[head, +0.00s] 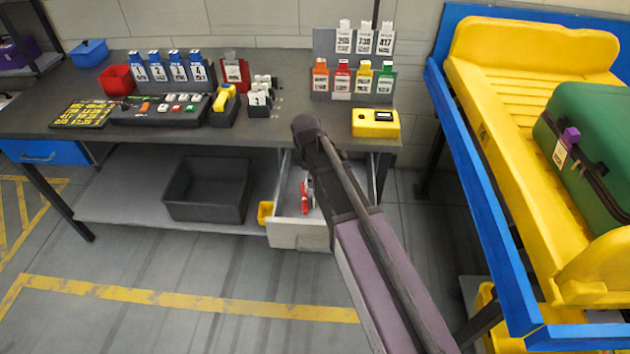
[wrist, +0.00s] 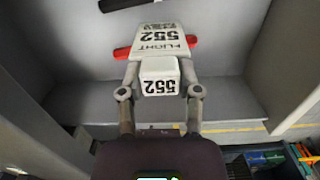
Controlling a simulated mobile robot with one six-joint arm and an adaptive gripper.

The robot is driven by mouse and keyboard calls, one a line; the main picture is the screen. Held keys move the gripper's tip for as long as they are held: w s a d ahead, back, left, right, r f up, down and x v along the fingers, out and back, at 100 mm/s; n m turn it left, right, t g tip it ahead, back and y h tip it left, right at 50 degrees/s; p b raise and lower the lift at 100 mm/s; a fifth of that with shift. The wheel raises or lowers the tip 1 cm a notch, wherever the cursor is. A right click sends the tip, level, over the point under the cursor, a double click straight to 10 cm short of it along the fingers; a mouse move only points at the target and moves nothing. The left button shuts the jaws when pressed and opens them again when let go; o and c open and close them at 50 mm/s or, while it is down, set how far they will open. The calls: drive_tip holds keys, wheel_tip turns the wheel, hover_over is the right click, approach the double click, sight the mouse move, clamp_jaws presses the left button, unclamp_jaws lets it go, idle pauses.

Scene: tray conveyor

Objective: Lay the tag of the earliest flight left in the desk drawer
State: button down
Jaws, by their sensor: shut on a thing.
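My gripper (wrist: 160,88) is shut on a white tag (wrist: 161,40) printed "FLIGHT 552", held by its small white end block marked 552. Red shows on both sides of the tag. The tag is inside the open desk drawer (head: 298,236), above or on its grey floor (wrist: 232,100); I cannot tell if it touches. In the head view, a red and white piece of the tag (head: 306,196) shows in the drawer beside my arm. My arm hides the gripper and part of the drawer there.
A rack (head: 353,62) on the desk holds several numbered tags. A yellow box (head: 376,123) stands at the desk's right. A dark bin (head: 207,190) sits on the shelf left of the drawer. A yellow tray (head: 515,180) with a green suitcase (head: 595,135) is on the conveyor (head: 470,140).

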drive_tip(key=shift+f, duration=0.15)
drive_tip(key=shift+c, duration=1.5)
unclamp_jaws()
drive_tip(key=shift+r, duration=0.2)
wheel_tip(320, 180, up, 12)
drive_tip(key=p, duration=1.2)
drive_tip(key=shift+a, duration=0.4)
